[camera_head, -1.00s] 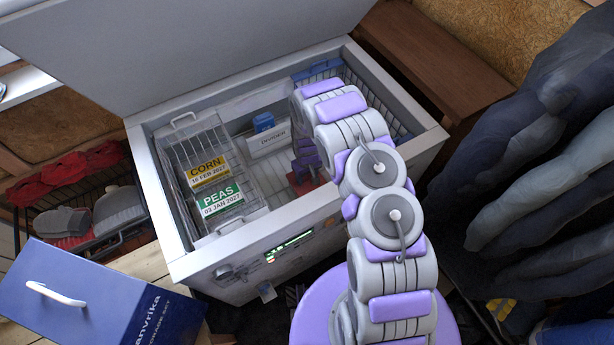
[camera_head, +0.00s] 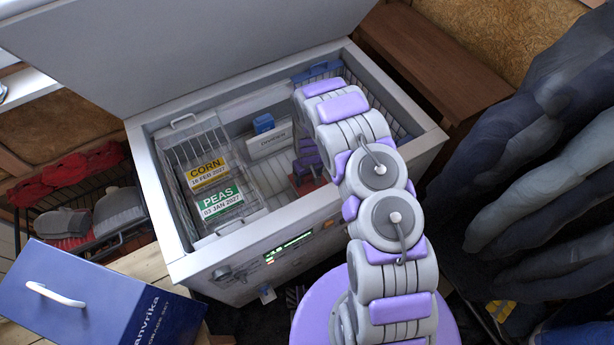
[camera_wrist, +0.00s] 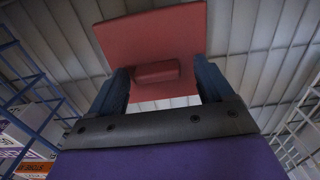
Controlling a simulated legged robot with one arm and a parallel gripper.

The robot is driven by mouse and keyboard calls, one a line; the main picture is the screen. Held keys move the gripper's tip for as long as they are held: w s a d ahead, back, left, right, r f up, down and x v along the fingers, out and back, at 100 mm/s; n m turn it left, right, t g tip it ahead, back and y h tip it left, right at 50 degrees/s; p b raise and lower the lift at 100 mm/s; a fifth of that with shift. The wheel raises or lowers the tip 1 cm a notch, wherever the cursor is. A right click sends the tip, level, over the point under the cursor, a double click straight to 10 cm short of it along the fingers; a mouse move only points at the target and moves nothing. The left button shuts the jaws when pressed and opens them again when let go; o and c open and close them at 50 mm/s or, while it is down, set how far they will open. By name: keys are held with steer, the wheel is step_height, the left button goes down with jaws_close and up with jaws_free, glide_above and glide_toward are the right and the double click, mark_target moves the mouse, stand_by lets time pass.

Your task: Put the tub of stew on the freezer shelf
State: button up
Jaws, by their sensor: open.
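A red, square-topped thing with a raised block-shaped grip, which I take to be the tub of stew (camera_wrist: 150,45), fills the upper middle of the wrist view. In the head view only a small red part of it (camera_head: 309,187) shows inside the freezer, beside my gripper (camera_head: 307,158). In the wrist view my gripper (camera_wrist: 161,75) has its two dark blue fingers apart, one on each side of the raised grip. Contact cannot be told. The pale ribbed freezer shelf (camera_head: 272,178) lies inside the freezer, partly hidden by my arm.
The chest freezer (camera_head: 262,240) stands with its lid (camera_head: 180,40) raised. A wire basket (camera_head: 185,145) holds corn (camera_head: 207,172) and peas (camera_head: 221,203) packs at left. A divider (camera_head: 270,141) and blue item (camera_head: 263,123) stand behind. A blue box (camera_head: 100,295) sits front left.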

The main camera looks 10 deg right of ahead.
steer(key=s+d+r+m+p, duration=0.1)
steer(key=s+d+r, duration=0.1)
steer(key=r, duration=1.1)
steer(key=s+d+r+p, duration=0.1)
steer(key=s+r+p, duration=0.1)
steer(key=r, duration=1.1)
steer(key=s+d+r+m, duration=0.2)
steer(key=s+r, duration=0.6)
steer(key=r, duration=0.3)
steer(key=s+r, duration=0.4)
steer(key=s, duration=0.4)
steer(key=s+d+r+m+g, duration=0.1)
steer(key=s+r, duration=0.3)
steer(key=s, duration=0.5)
steer(key=s+r, duration=0.4)
steer(key=s, duration=0.5)
steer(key=shift+s+d+m+g, duration=0.2)
steer(key=shift+d+m+g, duration=0.1)
steer(key=shift+d+g, duration=0.1)
